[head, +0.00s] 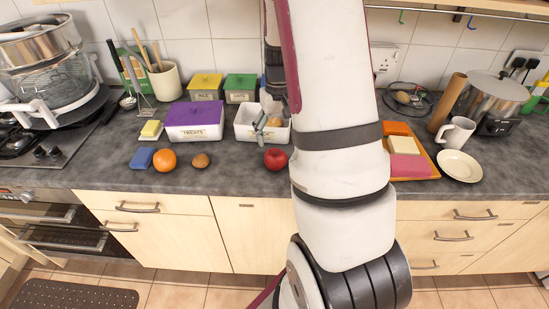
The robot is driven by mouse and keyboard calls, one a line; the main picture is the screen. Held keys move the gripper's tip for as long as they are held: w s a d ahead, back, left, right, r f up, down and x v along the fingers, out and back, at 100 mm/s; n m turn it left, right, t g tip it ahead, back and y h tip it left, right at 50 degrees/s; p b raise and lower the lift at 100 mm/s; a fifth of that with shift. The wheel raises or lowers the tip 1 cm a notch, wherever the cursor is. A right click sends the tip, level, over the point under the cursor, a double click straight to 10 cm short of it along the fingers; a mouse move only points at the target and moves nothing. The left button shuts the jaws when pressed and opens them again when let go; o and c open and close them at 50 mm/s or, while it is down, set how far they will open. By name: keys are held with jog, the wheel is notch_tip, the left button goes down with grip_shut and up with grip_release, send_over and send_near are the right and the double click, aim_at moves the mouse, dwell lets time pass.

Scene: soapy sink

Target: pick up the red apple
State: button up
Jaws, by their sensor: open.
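The red apple (275,159) sits on the grey countertop, just in front of the white open box (240,126) and close to the left side of my arm in the picture. It is upright and mostly unobstructed. My white arm rises through the middle of the view, right of the apple, and its far links pass behind the nearer ones. I cannot make out my gripper's fingers; nothing is seen touching the apple.
An orange (164,160), a brown round item (201,160) and a blue sponge (142,158) lie left of the apple. A purple-lidded box (195,118) stands behind them. Right of my arm are an orange tray (429,172), a plate (459,166) and a mug (457,132).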

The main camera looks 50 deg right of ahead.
aim_at(275, 152)
notch_tip(275, 152, down, 4)
jog(key=shift+f, duration=0.25)
jog(key=shift+w+a+f+p, duration=0.15)
jog(key=shift+f+p, duration=0.3)
jog(key=shift+f, duration=0.9)
jog(key=shift+w+a+f+p, duration=0.1)
jog(key=shift+f+p, duration=0.3)
jog(key=shift+f, duration=0.9)
jog(key=shift+c, duration=0.3)
jog(key=c, duration=1.3)
